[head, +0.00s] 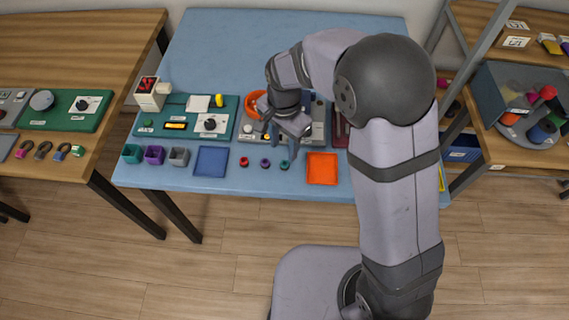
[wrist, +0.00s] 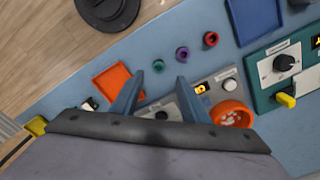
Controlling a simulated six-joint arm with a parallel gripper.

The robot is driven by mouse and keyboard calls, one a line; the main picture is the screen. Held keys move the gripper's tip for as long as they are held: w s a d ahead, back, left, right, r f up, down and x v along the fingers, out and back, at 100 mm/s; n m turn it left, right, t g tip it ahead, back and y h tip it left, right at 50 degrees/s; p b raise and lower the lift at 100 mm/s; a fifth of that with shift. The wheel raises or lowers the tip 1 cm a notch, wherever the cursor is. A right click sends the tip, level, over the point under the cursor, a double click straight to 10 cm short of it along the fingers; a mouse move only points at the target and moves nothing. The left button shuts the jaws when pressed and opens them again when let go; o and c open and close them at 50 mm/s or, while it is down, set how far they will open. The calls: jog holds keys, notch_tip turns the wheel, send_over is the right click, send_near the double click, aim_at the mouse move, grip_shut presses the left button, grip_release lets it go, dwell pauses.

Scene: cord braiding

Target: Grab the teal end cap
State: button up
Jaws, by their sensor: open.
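The teal end cap (head: 284,164) is a small ring-like piece on the blue table near its front edge. It is the rightmost of a short row with a purple end cap (head: 265,162) and a red end cap (head: 244,161). In the wrist view the teal end cap (wrist: 158,66) shows just beyond the gap between my fingertips, with the purple one (wrist: 182,53) and the red one (wrist: 210,39) to its upper right. My gripper (head: 281,143) is open and empty above the table, behind the row in the head view. Its fingers also show in the wrist view (wrist: 159,79).
An orange tray (head: 321,168) lies right of the caps and a blue tray (head: 211,162) left. Behind are an orange bowl (head: 257,100) and a teal panel (head: 186,117) with a dial. Several small cups (head: 155,155) stand at the front left.

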aim_at(285, 163)
jog(key=m, duration=0.3)
jog(key=shift+s+d, duration=0.1)
jog(key=shift+d+f+p, duration=0.1)
jog(key=shift+f+p, duration=1.15)
jog(key=shift+f, duration=2.45)
grip_shut()
